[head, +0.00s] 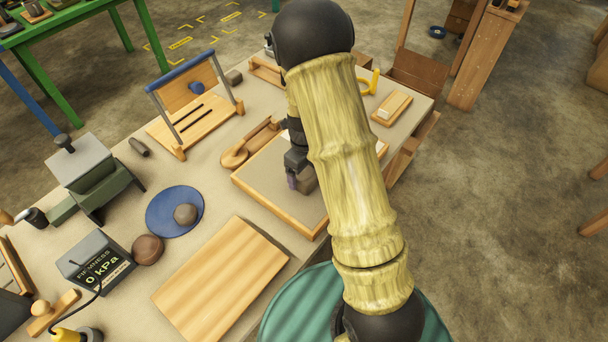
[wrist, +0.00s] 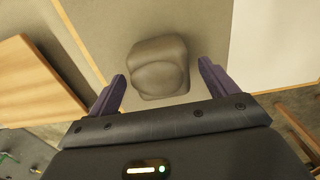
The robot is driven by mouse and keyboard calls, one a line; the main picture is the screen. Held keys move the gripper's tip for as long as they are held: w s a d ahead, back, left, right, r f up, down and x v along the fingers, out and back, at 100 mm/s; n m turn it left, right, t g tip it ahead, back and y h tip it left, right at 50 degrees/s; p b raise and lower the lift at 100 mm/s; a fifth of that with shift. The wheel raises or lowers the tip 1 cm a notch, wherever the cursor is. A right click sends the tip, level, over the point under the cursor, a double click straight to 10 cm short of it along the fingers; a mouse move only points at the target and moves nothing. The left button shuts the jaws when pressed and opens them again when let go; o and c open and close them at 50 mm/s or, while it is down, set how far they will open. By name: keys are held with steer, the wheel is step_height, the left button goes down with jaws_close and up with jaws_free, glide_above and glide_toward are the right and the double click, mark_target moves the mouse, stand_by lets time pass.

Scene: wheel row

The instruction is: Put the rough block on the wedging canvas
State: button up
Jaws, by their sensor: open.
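The wedging canvas is a beige board with a wooden rim (head: 262,190) near the middle of the table; its bare surface also shows in the wrist view (wrist: 105,25). The rough block is a grey-brown lump with rounded edges (wrist: 158,70). It appears to rest on the canvas, and in the head view it is partly hidden behind my gripper and arm (head: 307,181). My gripper (head: 292,181) is low over the canvas. Its purple fingers are open on either side of the block, with visible gaps, so the block is not gripped.
A plain wooden board (head: 222,278) lies in front of the canvas. A wooden paddle (head: 236,157) lies just behind it. A blue disc with a grey lump (head: 160,212) and a hardness meter (head: 95,265) are at left. A slotted stand (head: 190,118) is at back left.

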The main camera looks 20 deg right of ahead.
mark_target(305, 174)
step_height(305, 174, up, 10)
steer(key=shift+f, duration=0.25)
stand_by(0.5)
steer(key=s+r+n+t, duration=0.1)
steer(key=s+r+n, duration=0.2)
steer(key=s+n, duration=0.4)
steer(key=s+r+n+t, duration=0.1)
steer(key=s+r+n, duration=0.2)
steer(key=n, duration=1.8)
steer(key=shift+s+n+t, duration=0.3)
steer(key=shift+s+n, duration=0.1)
steer(key=shift+s, duration=1.85)
steer(key=shift+c, duration=0.3)
